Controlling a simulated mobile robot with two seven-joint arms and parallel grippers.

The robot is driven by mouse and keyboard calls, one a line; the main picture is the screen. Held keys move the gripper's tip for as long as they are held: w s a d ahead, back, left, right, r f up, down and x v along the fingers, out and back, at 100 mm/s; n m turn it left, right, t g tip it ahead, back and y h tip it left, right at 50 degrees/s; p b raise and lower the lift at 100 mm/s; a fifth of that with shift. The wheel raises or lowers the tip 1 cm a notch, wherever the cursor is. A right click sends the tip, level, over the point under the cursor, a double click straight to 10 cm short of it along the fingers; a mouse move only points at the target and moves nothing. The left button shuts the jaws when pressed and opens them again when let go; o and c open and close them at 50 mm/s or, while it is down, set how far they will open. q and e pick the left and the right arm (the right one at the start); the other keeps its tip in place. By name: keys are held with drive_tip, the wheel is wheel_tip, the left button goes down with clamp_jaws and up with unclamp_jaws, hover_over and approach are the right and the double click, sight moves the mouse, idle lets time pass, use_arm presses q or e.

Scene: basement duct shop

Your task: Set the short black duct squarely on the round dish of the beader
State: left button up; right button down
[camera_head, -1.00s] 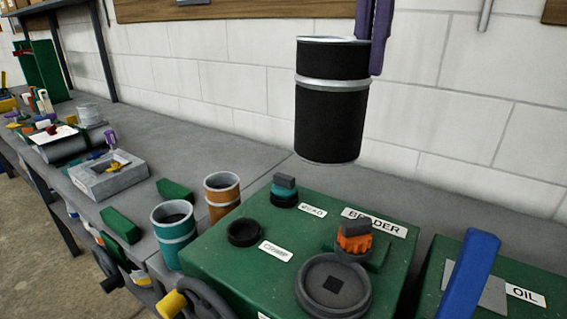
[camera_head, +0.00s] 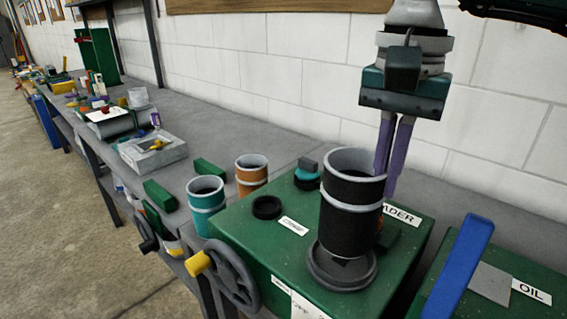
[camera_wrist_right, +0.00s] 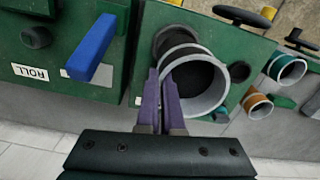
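The short black duct (camera_head: 350,212), with pale metal bands, stands about upright over the round dish (camera_head: 342,279) of the green beader (camera_head: 262,236). The dish's front rim shows below it; I cannot tell whether the duct touches the dish. My right gripper (camera_head: 384,178) comes from above and behind, its purple fingers shut on the duct's wall at the back right rim. In the right wrist view the fingers (camera_wrist_right: 166,125) are at the rim of the duct (camera_wrist_right: 196,80), and part of the dish (camera_wrist_right: 172,38) shows beyond it. My left gripper is not in view.
A teal duct (camera_head: 205,203) and an orange duct (camera_head: 251,173) stand left of the beader. A handwheel (camera_head: 235,280) with a yellow knob is on its front. A blue lever (camera_head: 458,268) rises at right. The grey bench behind is mostly clear.

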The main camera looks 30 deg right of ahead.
sight(380, 204)
wheel_tip(380, 204, down, 4)
drive_tip(key=shift+f+p, duration=0.1)
drive_tip(key=shift+p, duration=0.3)
drive_tip(key=shift+f, duration=0.2)
drive_tip(key=shift+f+b, duration=0.15)
drive_tip(key=shift+b, duration=0.2)
drive_tip(key=c, duration=1.1)
unclamp_jaws()
